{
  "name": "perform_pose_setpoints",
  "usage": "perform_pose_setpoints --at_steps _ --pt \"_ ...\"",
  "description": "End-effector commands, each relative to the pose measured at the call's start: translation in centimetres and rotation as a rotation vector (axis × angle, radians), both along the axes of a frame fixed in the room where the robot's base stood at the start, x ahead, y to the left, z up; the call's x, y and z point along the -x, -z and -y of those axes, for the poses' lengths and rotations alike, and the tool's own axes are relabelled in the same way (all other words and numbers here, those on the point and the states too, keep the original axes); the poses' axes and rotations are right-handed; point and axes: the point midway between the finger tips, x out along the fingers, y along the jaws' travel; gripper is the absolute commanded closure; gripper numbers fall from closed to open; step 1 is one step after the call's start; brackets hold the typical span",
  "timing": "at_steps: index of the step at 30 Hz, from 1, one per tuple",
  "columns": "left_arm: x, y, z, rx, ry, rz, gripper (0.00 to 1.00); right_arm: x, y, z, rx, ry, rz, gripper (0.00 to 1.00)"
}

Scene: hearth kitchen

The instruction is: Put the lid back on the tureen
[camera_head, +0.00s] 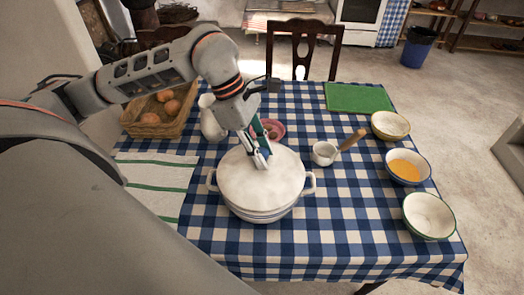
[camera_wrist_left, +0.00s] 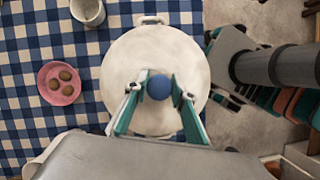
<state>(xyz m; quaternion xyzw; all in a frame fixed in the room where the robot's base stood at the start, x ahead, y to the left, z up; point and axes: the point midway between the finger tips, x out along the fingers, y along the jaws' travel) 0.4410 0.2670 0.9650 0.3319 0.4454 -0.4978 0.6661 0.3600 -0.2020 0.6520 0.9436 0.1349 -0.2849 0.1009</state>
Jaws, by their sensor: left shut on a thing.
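The white tureen (camera_head: 262,216) with blue bands stands on the checked tablecloth, its two side handles showing. Its white lid (camera_head: 240,178) is over its mouth and looks level and centred; I cannot tell whether a thin gap is left at the rim. My left gripper (camera_head: 262,160) comes down from above onto the middle of the lid. In the left wrist view the left gripper (camera_wrist_left: 159,82) has its teal-padded fingers on either side of the lid's round blue knob (camera_wrist_left: 159,88) and is shut on it. The fingers hide the knob in the head view.
A pink plate (camera_head: 276,126) is behind the tureen, a jug (camera_head: 211,121) and basket (camera_head: 139,128) behind left. A small pot (camera_head: 323,153) is close right. Three bowls line the right edge, one of them orange-filled (camera_head: 408,168). The cloth in front is clear.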

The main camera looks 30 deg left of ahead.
Motion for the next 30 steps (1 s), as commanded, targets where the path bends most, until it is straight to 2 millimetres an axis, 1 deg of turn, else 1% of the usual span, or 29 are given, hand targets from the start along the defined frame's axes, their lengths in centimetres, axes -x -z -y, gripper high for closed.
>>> perform_pose_setpoints --at_steps 15,30 --pt "-0.06 -0.03 -0.01 0.000 0.000 0.002 1.00 -0.01 0.02 -0.03 0.000 0.000 0.001 0.71" --pt "-0.08 0.76 -0.01 0.000 0.001 0.004 1.00 0.05 0.61 -0.07 -0.002 0.000 0.000 0.71"
